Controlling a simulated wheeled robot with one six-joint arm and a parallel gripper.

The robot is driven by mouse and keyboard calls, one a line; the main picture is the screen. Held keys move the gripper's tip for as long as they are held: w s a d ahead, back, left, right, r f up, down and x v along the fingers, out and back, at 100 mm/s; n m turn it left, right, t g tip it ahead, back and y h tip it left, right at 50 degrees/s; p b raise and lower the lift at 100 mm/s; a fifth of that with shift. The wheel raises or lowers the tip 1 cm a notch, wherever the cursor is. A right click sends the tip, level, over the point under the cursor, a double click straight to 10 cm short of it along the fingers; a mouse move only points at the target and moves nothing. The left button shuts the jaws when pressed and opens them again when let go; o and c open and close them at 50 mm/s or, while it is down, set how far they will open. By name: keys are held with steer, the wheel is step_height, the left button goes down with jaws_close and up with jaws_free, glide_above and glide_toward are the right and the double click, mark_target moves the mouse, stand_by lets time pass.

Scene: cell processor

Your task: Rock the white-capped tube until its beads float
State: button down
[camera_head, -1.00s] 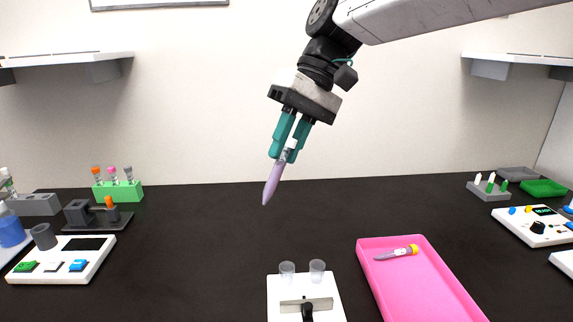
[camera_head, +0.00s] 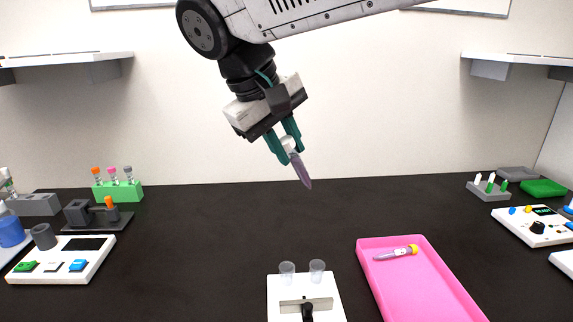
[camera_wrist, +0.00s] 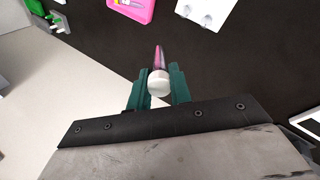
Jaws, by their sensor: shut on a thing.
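My gripper (camera_head: 285,146) is shut on the white-capped tube (camera_head: 301,171) and holds it in the air, well above the black bench. The tube's white cap (camera_wrist: 159,83) is between the teal fingers. Its body looks purple, and its tapered tip points down and to the right in the head view. In the wrist view I look at the cap end, with the purple-pink body (camera_wrist: 159,57) reaching away beyond it. Separate beads cannot be made out inside the tube.
A pink tray (camera_head: 419,279) at the front right holds a yellow-capped tube (camera_head: 396,253). A white stand (camera_head: 283,309) with two clear cups is at front centre. A green rack (camera_head: 118,192) and a white device (camera_head: 66,260) stand left. The bench middle is clear.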

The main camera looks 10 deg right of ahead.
steer(key=shift+w+d+r+g+y, duration=0.1)
steer(key=shift+d+g+y, duration=0.1)
steer(key=shift+g+y, duration=0.65)
steer(key=g+y, duration=0.1)
steer(key=y, duration=0.3)
steer(key=g+y, duration=0.2)
steer(key=y, duration=0.1)
steer(key=shift+a+g+y, duration=0.15)
steer(key=shift+g+y, duration=0.2)
steer(key=shift+y, duration=0.3)
steer(key=shift+s+a+t+h, duration=0.2)
steer(key=shift+t+h, duration=0.3)
steer(key=shift+h, duration=0.3)
steer(key=t+h, duration=0.1)
steer(key=h, duration=0.2)
steer(key=shift+t+h, duration=0.3)
steer(key=shift+t, duration=0.1)
steer(key=t+h, duration=0.2)
steer(key=h, duration=0.1)
steer(key=shift+w+d+t+h, duration=0.1)
steer(key=shift+d+t+h, duration=0.15)
steer(key=shift+h, duration=0.75)
steer(key=g+y, duration=0.1)
steer(key=y, duration=0.2)
steer(key=shift+w+d+g, duration=0.1)
steer(key=shift+g, duration=0.15)
steer(key=shift+g+y, duration=0.5)
steer(key=shift+y, duration=0.5)
